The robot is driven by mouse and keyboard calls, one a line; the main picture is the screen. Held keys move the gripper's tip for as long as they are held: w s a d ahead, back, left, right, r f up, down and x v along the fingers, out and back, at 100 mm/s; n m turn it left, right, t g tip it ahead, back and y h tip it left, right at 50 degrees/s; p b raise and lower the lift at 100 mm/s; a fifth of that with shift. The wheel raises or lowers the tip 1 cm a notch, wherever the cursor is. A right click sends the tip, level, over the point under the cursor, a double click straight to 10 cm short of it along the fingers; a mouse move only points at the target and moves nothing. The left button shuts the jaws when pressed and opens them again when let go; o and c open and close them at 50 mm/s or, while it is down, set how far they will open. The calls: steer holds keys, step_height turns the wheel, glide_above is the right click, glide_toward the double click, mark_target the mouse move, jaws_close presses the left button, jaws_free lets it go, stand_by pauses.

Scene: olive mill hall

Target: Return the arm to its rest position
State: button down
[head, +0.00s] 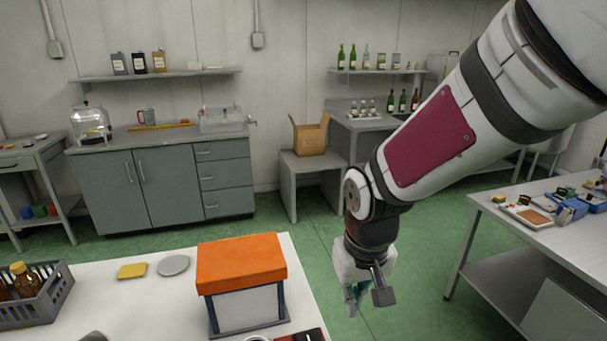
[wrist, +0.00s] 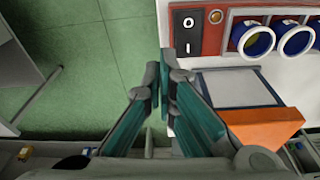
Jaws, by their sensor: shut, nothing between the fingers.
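My gripper (head: 356,299) hangs from my arm at the right of the head view, pointing down just beyond the right edge of the near white table. In the wrist view its two teal-padded fingers (wrist: 162,84) meet at the tips, shut with nothing between them. It is beside the orange-topped box (head: 241,262) and apart from it in the head view. My arm reaches in from the upper right, and the gripper's far side is hidden.
The white table (head: 140,306) holds a grey crate (head: 38,299) with bottles, a yellow sponge-like block (head: 132,271) and a grey disc (head: 173,265). A red switch panel (wrist: 206,30) shows in the wrist view. A side table (head: 530,240) stands right; green floor (head: 310,240) lies open between.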

steer(key=s+d+r+m+t, duration=0.1)
steer(key=s+d+r+t, duration=0.1)
steer(key=s+d+r, duration=0.3)
steer(key=s+d+r+m+t, duration=0.1)
steer(key=s+d+r, duration=0.4)
steer(key=s+r, duration=0.3)
step_height(320, 180, up, 2)
steer(key=shift+s+d+r+t, duration=0.1)
steer(key=shift+s+d+t, duration=0.05)
steer(key=shift+t, duration=0.25)
